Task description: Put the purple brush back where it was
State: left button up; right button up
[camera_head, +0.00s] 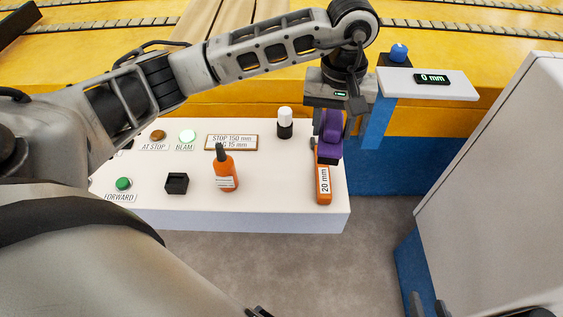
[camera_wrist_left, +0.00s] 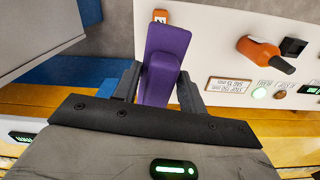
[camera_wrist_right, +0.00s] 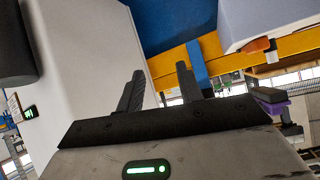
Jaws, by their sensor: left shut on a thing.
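The purple brush (camera_head: 330,138) is in my left gripper (camera_head: 332,116), above the right end of the white table. In the left wrist view the purple brush (camera_wrist_left: 163,62) sits between the two fingers of my left gripper (camera_wrist_left: 157,85), which are shut on it. In the head view, an orange block marked 20 mm (camera_head: 323,185) lies just below and in front of the brush and is partly covered by it. I cannot tell whether the brush touches the block or table. My right gripper (camera_wrist_right: 160,85) is open and empty in the right wrist view.
The white table (camera_head: 270,205) holds an orange bottle (camera_head: 226,170), a black open box (camera_head: 176,183), a white-and-black cylinder (camera_head: 284,123), a sign (camera_head: 231,142) and several buttons. A white shelf with a 0 mm display (camera_head: 432,78) stands right. A grey panel (camera_head: 500,180) fills the right side.

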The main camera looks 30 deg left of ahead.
pick_arm(q)
jog(key=shift+n, duration=0.9)
jog(key=s+a+f, duration=0.1)
jog(key=a+f, duration=0.2)
jog(key=s+a+f, duration=0.1)
jog(key=a+f, duration=0.3)
jog(key=s+a+f, duration=0.1)
jog(key=a+f, duration=0.2)
jog(key=shift+s+a+f, duration=0.15)
jog(key=shift+s+f, duration=0.1)
jog(key=shift+s, duration=0.1)
notch_tip(320, 180, down, 2)
jog(key=shift+f, duration=0.5)
